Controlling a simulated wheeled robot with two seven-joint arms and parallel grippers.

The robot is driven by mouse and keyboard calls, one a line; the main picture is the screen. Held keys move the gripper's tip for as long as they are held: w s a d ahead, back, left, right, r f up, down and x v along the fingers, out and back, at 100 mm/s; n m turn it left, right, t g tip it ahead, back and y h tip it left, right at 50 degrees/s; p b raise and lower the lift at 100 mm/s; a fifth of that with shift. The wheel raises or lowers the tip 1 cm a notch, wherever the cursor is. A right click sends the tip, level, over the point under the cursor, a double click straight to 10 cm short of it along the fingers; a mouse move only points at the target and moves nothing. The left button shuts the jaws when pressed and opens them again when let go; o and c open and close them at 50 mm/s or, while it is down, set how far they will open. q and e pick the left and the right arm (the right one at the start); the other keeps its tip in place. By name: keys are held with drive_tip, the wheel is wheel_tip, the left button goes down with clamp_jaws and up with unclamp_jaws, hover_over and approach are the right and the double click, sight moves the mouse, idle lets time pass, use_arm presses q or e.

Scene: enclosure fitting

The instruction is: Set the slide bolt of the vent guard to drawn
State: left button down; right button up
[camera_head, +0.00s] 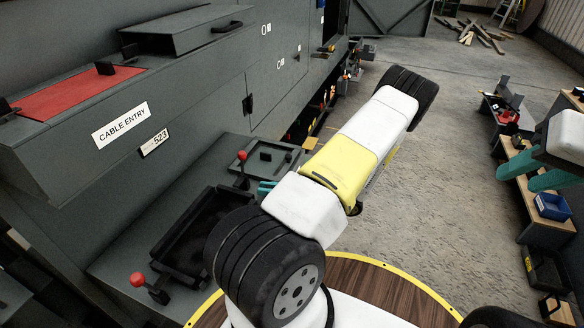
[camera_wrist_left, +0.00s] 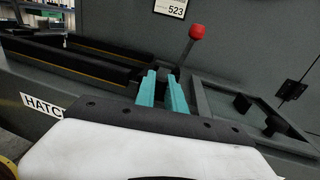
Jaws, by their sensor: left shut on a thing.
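No label naming the vent guard or its slide bolt is legible. My left gripper (camera_head: 265,187) reaches over the grey ledge, largely hidden behind my forearm. In the left wrist view its teal fingers (camera_wrist_left: 162,91) are shut on a small dark part, mostly hidden between them. A red-knobbed lever (camera_wrist_left: 196,32) rises just behind the right fingertip; its knob also shows in the head view (camera_head: 242,155). A framed panel (camera_wrist_left: 240,113) with dark knobs lies right of the fingers. My right gripper (camera_head: 522,174) is open and empty, at the far right, away from the enclosure.
A black open tray (camera_head: 165,246) and a second red-knobbed lever (camera_head: 137,280) are on the ledge nearer me. A cabinet marked CABLE ENTRY (camera_head: 52,160) overhangs the ledge. A bench with a blue bin (camera_head: 552,206) stands at right. The floor between is free.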

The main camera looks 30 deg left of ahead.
use_arm(q)
drive_tip(key=shift+s, duration=0.3)
drive_tip(key=c, duration=1.4)
unclamp_jaws()
drive_tip(key=shift+c, duration=0.2)
drive_tip(key=shift+w+d, duration=0.15)
drive_tip(key=shift+d, duration=0.05)
drive_tip(key=v, duration=0.7)
drive_tip(key=shift+d, duration=0.2)
